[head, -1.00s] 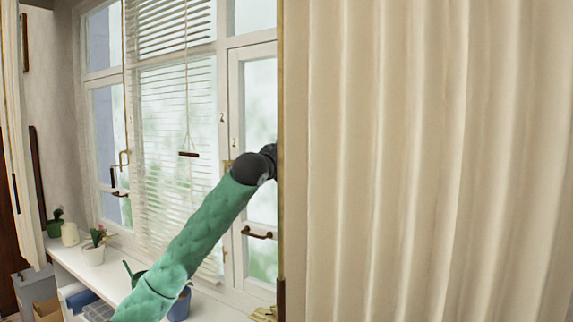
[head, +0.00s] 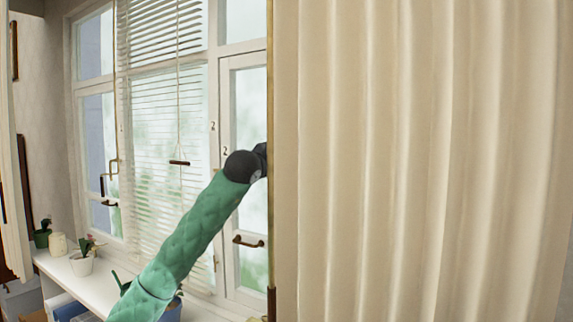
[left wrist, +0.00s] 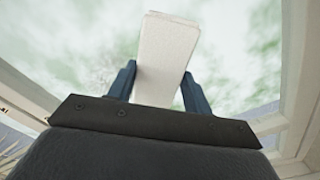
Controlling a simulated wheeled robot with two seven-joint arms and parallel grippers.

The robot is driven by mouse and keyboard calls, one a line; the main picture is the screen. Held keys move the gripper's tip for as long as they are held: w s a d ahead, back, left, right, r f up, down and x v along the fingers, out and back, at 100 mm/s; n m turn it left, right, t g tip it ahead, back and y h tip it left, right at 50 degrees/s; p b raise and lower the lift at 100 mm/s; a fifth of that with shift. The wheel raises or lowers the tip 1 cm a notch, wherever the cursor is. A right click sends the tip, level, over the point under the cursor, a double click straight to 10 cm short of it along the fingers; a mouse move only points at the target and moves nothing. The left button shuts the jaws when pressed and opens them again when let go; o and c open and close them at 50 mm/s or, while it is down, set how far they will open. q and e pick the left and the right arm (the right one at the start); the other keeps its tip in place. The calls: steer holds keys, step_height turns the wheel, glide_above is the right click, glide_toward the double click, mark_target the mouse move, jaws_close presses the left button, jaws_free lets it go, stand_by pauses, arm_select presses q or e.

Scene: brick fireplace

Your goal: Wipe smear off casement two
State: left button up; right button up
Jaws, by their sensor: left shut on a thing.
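Casement two is the white-framed window (head: 226,200) at the right of the window wall in the head view, with a small "2" on its frame. Pale green cloudy patches show on its glass (head: 249,105); I cannot tell which is the smear. My left arm's green sleeve reaches up to it, and the curtain hides its gripper. In the left wrist view my left gripper (left wrist: 157,85) has its blue fingers shut on a white block-shaped pad (left wrist: 165,55), in front of cloudy green glass. I cannot tell if the pad touches the glass. My right gripper is not in view.
A cream curtain (head: 420,160) fills the right half of the head view and covers casement two's right side. A blind (head: 165,110) hangs over the middle window. Potted plants (head: 82,262) stand on the white sill (head: 98,285). A brown handle (head: 248,241) sits low on casement two.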

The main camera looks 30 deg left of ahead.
arm_select(q)
steer(key=shift+w+a+r+b, duration=0.5)
steer(key=shift+a+r+b, duration=0.75)
steer(key=shift+a, duration=5.2)
steer(key=d+b, duration=0.3)
steer(key=d, duration=1)
steer(key=shift+s+d+f, duration=0.15)
steer(key=shift+s+d, duration=0.15)
steer(key=shift+s, duration=0.15)
steer(key=shift+b, duration=0.35)
steer(key=shift+s+a+b, duration=0.2)
steer(key=shift+s+b, duration=1.05)
steer(key=shift+s, duration=1.7)
